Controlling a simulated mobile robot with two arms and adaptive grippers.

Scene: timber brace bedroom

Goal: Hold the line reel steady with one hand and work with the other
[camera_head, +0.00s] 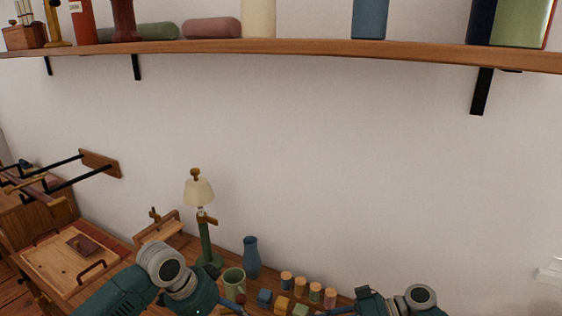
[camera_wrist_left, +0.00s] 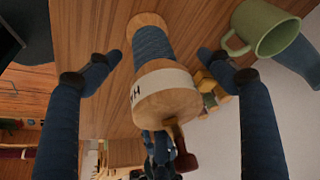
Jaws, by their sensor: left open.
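The line reel (camera_wrist_left: 152,50) shows in the left wrist view, with blue line wound between two pale wooden end discs. A white band with dark lettering runs around its nearer end. My left gripper (camera_wrist_left: 160,58) is open, with one dark blue finger on either side of the reel. Gaps show between the fingers and the reel. In the head view my left gripper (camera_head: 238,303) is at the bottom edge, and the reel is not discernible there. My right gripper (camera_head: 342,309) is partly cut off at the bottom edge, so its jaws cannot be read.
A green mug (camera_head: 233,281) and a blue vase (camera_head: 251,257) stand behind my left gripper. Several small blocks and cylinders (camera_head: 300,292) are between the arms. A lamp (camera_head: 200,192) stands at the back left. A wall shelf (camera_head: 300,47) crosses above.

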